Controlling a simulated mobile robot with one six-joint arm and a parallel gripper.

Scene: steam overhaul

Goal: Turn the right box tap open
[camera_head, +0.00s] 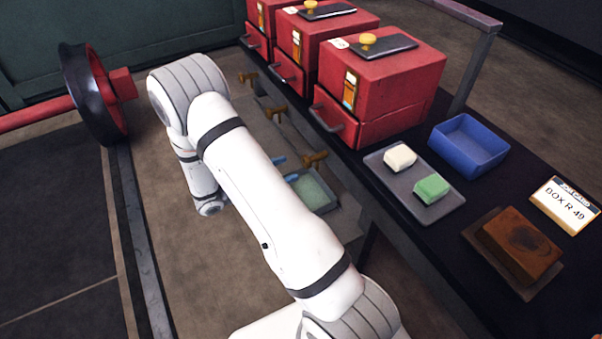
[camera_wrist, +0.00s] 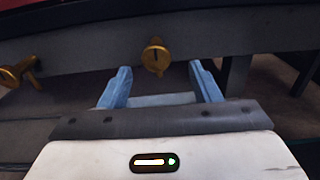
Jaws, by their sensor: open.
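The right box tap (camera_head: 315,160) is a small brass tap on the grey rail below the nearest red box (camera_head: 382,85). In the wrist view a brass tap (camera_wrist: 155,56), by its place the same one, sits just beyond my fingertips, roughly midway between them. Its handle appears to point toward the camera or downward; its exact turn is hard to tell. My gripper (camera_head: 286,169) is open and empty, its blue fingers left of the tap; they also show in the wrist view (camera_wrist: 160,70). No contact is visible.
Another brass tap (camera_wrist: 18,73) is at the wrist view's left; the middle tap (camera_head: 276,112) and far tap (camera_head: 249,78) line the rail. A tray with a green surface (camera_head: 312,191) lies below. A grey tray (camera_head: 380,162) and blue bin (camera_head: 468,147) stand on the bench.

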